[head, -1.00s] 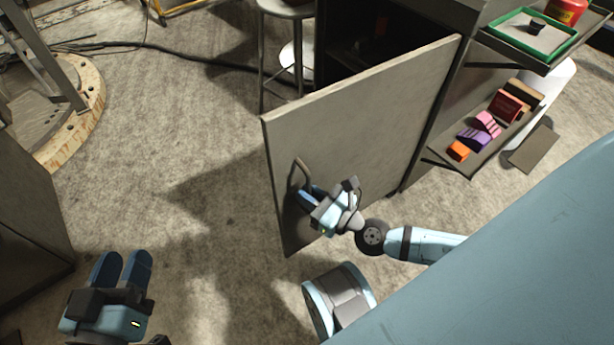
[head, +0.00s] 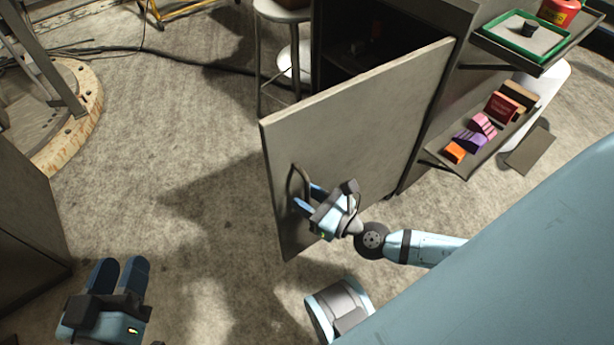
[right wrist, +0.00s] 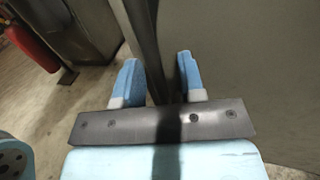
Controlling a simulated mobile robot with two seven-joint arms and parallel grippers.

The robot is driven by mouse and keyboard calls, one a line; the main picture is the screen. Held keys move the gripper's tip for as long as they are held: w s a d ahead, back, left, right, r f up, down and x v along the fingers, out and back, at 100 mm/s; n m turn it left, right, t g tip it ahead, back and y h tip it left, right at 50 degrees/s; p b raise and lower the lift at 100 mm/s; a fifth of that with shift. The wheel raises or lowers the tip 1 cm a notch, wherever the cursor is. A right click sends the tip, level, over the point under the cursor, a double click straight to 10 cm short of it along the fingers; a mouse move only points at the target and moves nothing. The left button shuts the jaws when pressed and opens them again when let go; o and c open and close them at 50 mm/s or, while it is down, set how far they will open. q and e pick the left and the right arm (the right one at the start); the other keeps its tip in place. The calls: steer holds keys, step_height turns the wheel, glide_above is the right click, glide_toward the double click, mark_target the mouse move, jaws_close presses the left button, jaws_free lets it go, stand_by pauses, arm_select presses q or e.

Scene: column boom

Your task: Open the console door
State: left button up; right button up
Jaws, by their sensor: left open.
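The console door (head: 365,130) is a grey panel standing swung out from the dark console, with the interior (head: 350,60) showing behind it. Its curved handle (head: 292,180) is near the door's free edge. My right gripper (head: 308,197) is at the handle with its fingers spread. In the right wrist view the two blue fingers (right wrist: 158,72) are apart, with a dark upright bar between them; I cannot tell whether either finger touches it. My left gripper (head: 120,266) is open and empty over the floor at the lower left, away from the door.
A stool (head: 283,15) stands behind the door. Shelves on the right hold a green tray (head: 490,40) and several coloured boxes (head: 478,128). A dark cabinet (head: 28,225) is at the left edge. The floor left of the door is clear.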

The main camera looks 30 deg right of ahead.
steer(key=v, duration=1.3)
steer(key=shift+s+p, duration=0.4)
steer(key=shift+d, duration=0.15)
